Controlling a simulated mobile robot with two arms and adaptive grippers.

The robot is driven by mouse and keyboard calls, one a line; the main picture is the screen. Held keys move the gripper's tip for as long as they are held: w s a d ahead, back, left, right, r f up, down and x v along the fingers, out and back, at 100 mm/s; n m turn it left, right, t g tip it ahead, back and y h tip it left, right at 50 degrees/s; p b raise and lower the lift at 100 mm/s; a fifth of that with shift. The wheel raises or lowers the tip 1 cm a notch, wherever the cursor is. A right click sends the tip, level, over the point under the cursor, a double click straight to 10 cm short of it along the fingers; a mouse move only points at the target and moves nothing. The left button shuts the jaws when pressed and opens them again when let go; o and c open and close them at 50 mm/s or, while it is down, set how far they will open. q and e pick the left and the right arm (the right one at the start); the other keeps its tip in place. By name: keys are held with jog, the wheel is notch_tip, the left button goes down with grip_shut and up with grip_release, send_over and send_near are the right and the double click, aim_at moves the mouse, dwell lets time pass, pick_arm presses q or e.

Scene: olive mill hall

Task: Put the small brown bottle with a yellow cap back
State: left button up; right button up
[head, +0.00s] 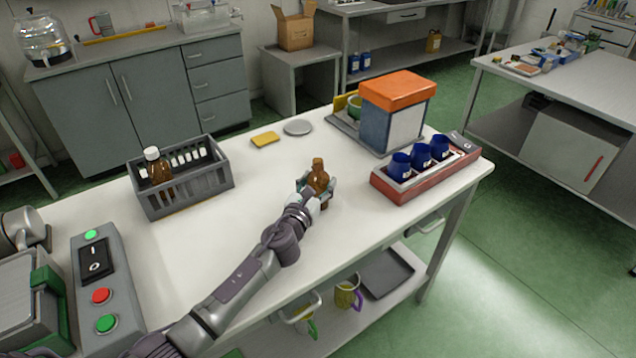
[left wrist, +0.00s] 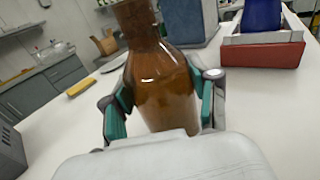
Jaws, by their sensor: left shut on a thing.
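A small brown glass bottle (head: 318,173) is upright over the middle of the white table. In the left wrist view the bottle (left wrist: 165,90) fills the middle, and its top looks brown; I see no clear yellow on it. My left gripper (head: 317,188) is shut on the bottle's body, with a teal-padded finger on each side. I cannot tell whether the bottle's base touches the table. A grey crate (head: 190,198) stands to the left on the table. It holds a larger brown bottle with a white cap (head: 153,155) and a row of white-topped items. My right gripper is not in view.
A red tray (head: 412,188) with blue cups (head: 421,154) stands right of the bottle. Behind it is a blue-grey box with an orange top (head: 398,88). A yellow block (head: 265,139) and a grey disc (head: 298,127) lie behind. The table between crate and bottle is clear.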

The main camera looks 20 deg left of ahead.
pick_arm(q)
jog(key=o, duration=1.5)
jog(key=shift+r, duration=0.15)
jog(key=s, duration=0.8)
jog(key=s+a, duration=0.1)
jog(key=s, duration=0.3)
